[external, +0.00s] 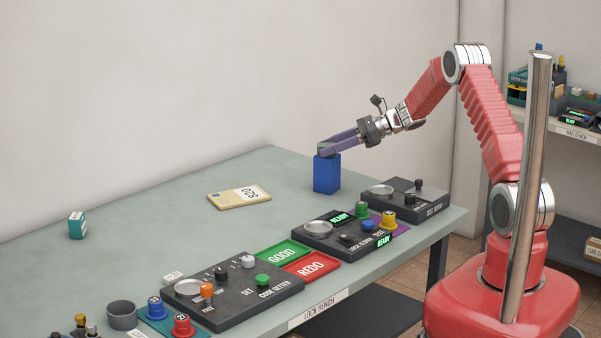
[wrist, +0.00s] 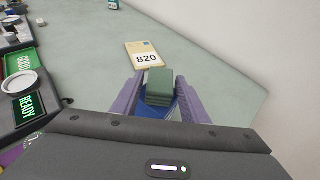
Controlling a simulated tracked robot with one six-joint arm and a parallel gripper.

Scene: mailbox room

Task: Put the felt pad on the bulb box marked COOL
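My gripper (external: 325,150) is at the top of an upright blue box (external: 327,175) near the bench's back right corner. In the wrist view, a grey-green layered block (wrist: 160,87), perhaps the felt pad, lies between the purple fingers of my gripper (wrist: 161,82). Blue shows just below it. I cannot tell whether the fingers press on the block or stand slightly apart from it. A small teal box with a white label (external: 77,225) stands alone at the left of the bench. No COOL marking is readable on either box.
A tan card marked 820 (external: 239,197) lies left of the blue box. Control panels (external: 232,290) with knobs and buttons line the bench's front, with green GOOD (external: 282,256) and red REDO (external: 311,266) plates between them. A grey cup (external: 122,316) stands front left. The bench's back middle is clear.

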